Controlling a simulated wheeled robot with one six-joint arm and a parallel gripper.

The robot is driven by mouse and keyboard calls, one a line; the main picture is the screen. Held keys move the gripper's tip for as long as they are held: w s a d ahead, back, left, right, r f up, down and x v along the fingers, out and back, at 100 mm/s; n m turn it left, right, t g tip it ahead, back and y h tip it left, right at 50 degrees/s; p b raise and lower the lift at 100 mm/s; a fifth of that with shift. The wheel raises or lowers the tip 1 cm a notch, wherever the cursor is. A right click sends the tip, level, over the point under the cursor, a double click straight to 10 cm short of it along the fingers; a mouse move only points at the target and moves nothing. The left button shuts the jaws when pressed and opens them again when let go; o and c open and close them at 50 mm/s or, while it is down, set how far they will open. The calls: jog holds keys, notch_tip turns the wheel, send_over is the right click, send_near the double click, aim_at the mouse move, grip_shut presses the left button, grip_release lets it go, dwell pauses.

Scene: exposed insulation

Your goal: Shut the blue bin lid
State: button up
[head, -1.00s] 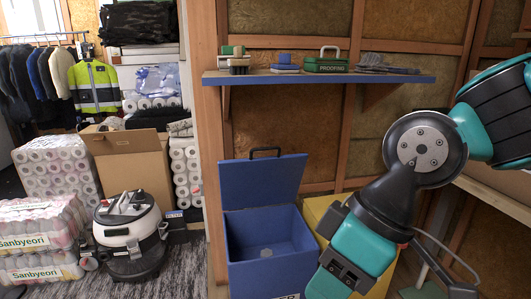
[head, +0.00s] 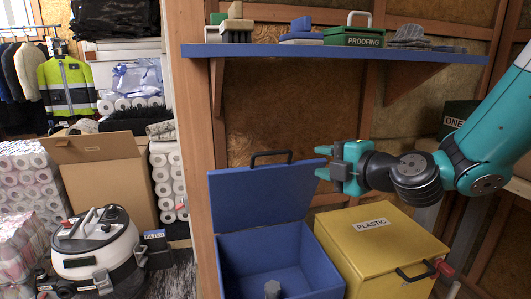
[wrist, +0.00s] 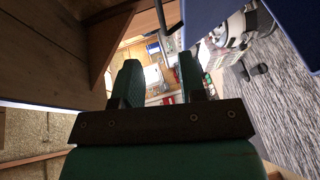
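The blue bin (head: 232,270) stands open at the lower middle of the head view. Its blue lid (head: 262,196) is raised and leans back, with a black handle (head: 270,154) on its top edge. My gripper (head: 321,162) is beside the lid's upper right corner, its fingers pointing left. In the picture the fingertips come close to the lid edge; I cannot tell whether they touch. In the wrist view the two fingers (wrist: 159,80) are apart with nothing between them, and a blue panel (wrist: 203,14) lies just past them.
A yellow bin (head: 385,250) labelled PLASTIC, closed, stands right of the blue bin. A blue shelf (head: 340,54) with a green PROOFING box (head: 352,37) hangs above. A wooden post (head: 197,130) is left of the bin. A vacuum cleaner (head: 98,245) stands at lower left.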

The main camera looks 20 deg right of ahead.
aim_at(274, 153)
jog(key=p+x, duration=0.1)
jog(key=x, duration=0.4)
jog(key=a+p+x, duration=0.1)
jog(key=p+x, duration=0.1)
jog(key=x, duration=0.4)
jog(key=p+x, duration=0.2)
jog(key=x, duration=0.4)
jog(key=shift+a+f, duration=0.1)
jog(key=shift+a, duration=0.2)
